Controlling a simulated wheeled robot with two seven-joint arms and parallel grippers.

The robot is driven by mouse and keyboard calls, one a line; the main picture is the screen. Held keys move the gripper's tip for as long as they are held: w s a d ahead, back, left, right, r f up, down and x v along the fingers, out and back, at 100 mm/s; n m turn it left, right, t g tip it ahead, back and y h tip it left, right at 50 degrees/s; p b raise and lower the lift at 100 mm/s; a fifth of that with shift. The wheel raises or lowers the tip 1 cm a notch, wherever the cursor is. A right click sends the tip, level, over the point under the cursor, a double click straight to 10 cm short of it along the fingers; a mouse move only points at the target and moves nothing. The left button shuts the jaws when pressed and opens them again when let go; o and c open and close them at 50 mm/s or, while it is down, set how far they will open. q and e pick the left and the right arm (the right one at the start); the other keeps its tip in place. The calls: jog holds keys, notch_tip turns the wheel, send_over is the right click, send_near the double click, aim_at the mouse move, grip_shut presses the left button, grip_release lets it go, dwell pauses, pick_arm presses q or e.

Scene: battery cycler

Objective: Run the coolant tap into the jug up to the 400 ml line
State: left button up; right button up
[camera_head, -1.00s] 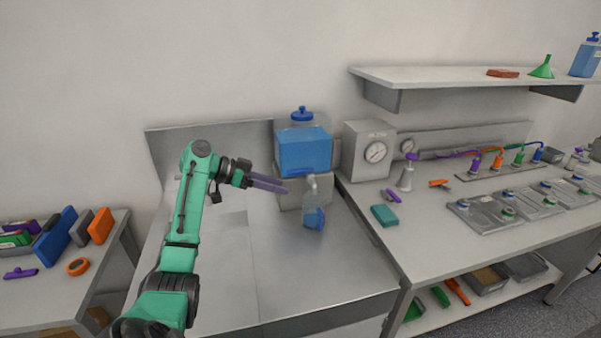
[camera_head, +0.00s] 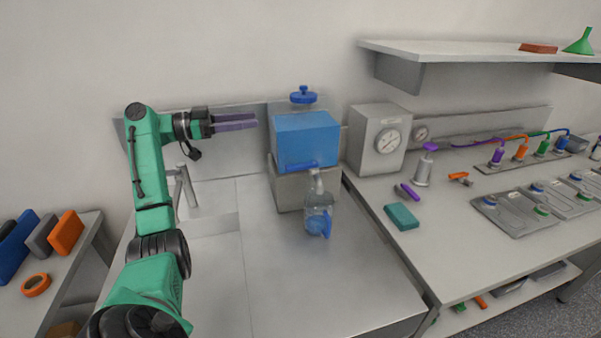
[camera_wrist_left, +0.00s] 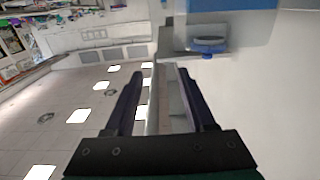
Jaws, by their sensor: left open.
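The coolant tank (camera_head: 306,138), filled with blue liquid, stands on a grey block (camera_head: 290,190) under a blue knobbed lid (camera_head: 303,95). A blue bar-shaped handle (camera_head: 288,167) crosses its lower front, and a pale tap spout (camera_head: 317,184) hangs below. The clear jug (camera_head: 318,203) stands upright on the bench under the spout. Blue shows low in it, overlapping its blue handle (camera_head: 326,224); its scale and level are unreadable. My left gripper (camera_head: 256,122) is open and empty, left of the tank and above the tap. Its open fingers show in the left wrist view (camera_wrist_left: 155,72). My right gripper is out of view.
A grey gauge box (camera_head: 380,145) stands right of the tank. A metal faucet (camera_head: 182,188) rises behind my left arm. A teal block (camera_head: 402,217) and a pump bottle (camera_head: 425,168) are on the right bench. The bench front is clear.

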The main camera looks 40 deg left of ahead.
pick_arm(q)
notch_tip(320, 180, down, 5)
jog(key=b, duration=1.4)
send_near(302, 164)
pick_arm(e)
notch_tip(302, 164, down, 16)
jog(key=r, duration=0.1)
pick_arm(q)
jog(key=p+x, duration=0.5)
jog(key=x, duration=0.4)
jog(key=shift+d, duration=0.1)
jog(key=shift+w+d+f, duration=0.15)
jog(key=shift+w+d, duration=0.15)
jog(key=shift+w, duration=0.15)
grip_shut()
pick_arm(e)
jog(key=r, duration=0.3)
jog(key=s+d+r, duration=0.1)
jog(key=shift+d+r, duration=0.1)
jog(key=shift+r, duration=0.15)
